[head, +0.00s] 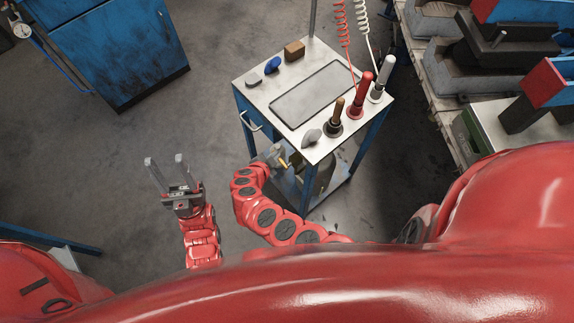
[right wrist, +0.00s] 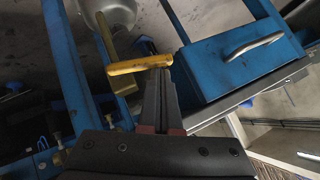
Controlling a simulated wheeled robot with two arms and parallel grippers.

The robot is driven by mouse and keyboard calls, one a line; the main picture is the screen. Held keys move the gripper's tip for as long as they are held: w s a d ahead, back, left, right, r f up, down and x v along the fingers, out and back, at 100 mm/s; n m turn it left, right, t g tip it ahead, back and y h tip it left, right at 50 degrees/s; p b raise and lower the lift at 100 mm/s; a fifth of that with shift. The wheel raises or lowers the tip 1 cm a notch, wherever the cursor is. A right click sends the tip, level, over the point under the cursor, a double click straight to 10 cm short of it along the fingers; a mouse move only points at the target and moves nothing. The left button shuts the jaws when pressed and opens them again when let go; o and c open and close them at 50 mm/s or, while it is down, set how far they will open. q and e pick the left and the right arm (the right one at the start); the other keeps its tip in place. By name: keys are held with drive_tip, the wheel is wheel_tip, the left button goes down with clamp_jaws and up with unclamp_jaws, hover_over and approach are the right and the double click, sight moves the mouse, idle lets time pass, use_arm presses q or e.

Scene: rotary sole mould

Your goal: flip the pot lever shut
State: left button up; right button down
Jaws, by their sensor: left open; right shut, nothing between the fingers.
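The yellow pot lever (right wrist: 140,65) lies crosswise just past my right gripper's fingertips in the right wrist view. It shows as a small yellow bit in the head view (head: 283,161). I cannot tell whether the fingers touch it. A grey pot (head: 324,172) stands on the cart's lower shelf, partly hidden by the cart top. My right gripper (head: 272,157) is at the cart's near side below the top, its fingers (right wrist: 160,78) shut and empty. My left gripper (head: 166,164) is open and empty over the floor, left of the cart.
The cart top (head: 283,83) holds a tray panel, several handled tools and small blocks. A blue drawer box with a handle (right wrist: 243,60) and blue frame bars crowd the right wrist view. A blue cabinet (head: 118,45) stands far left. Floor left of the cart is clear.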

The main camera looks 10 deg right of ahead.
drive_tip(key=shift+w+a+f+b, duration=0.25)
drive_tip(key=shift+w+f+b, duration=0.05)
drive_tip(key=shift+f+b, duration=0.2)
idle(0.5)
drive_tip(key=p+v, duration=0.5)
drive_tip(key=v, duration=0.2)
drive_tip(key=shift+s+p, duration=0.15)
drive_tip(key=shift+p, duration=0.15)
drive_tip(key=shift+a+r, duration=0.1)
drive_tip(key=shift+a, duration=0.1)
